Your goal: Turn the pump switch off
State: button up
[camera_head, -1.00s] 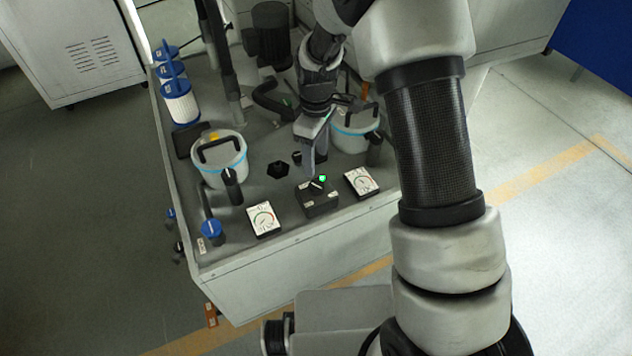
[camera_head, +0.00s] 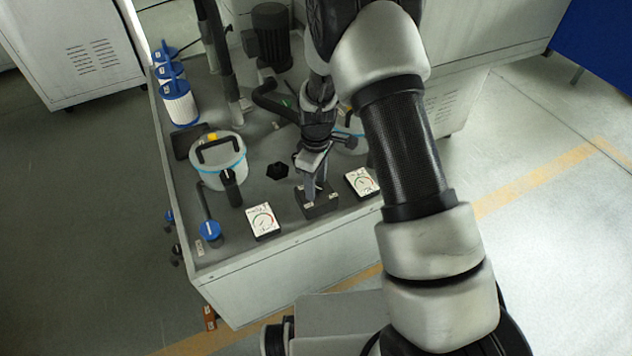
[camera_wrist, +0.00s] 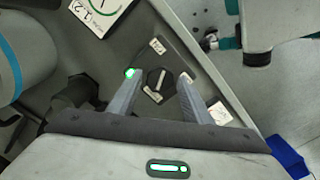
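The pump switch is a dark box (camera_head: 318,205) at the front edge of the bench, between two gauges. In the wrist view its round black knob (camera_wrist: 159,81) has a pale pointer bar, and a lit green lamp (camera_wrist: 130,73) sits beside it. Small pale labels surround the knob, too small to read. My gripper (camera_wrist: 160,77) is open, with one finger on each side of the knob; I cannot tell whether they touch it. In the head view my gripper (camera_head: 312,192) is down at the box and hides the knob and lamp.
A gauge (camera_head: 263,220) stands left of the box and another (camera_head: 361,182) right. A lidded white pot (camera_head: 219,162), a blue-handled valve (camera_head: 210,229) and a black hexagonal knob (camera_head: 277,171) are to the left. A motor (camera_head: 271,35) stands behind.

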jog(key=c, duration=0.8)
jog(key=shift+o, duration=0.3)
jog(key=shift+m, duration=0.3)
jog(key=m, duration=1.1)
jog(key=shift+m, duration=0.3)
jog(key=o, duration=1.1)
jog(key=shift+c, duration=0.2)
jog(key=shift+r, duration=0.15)
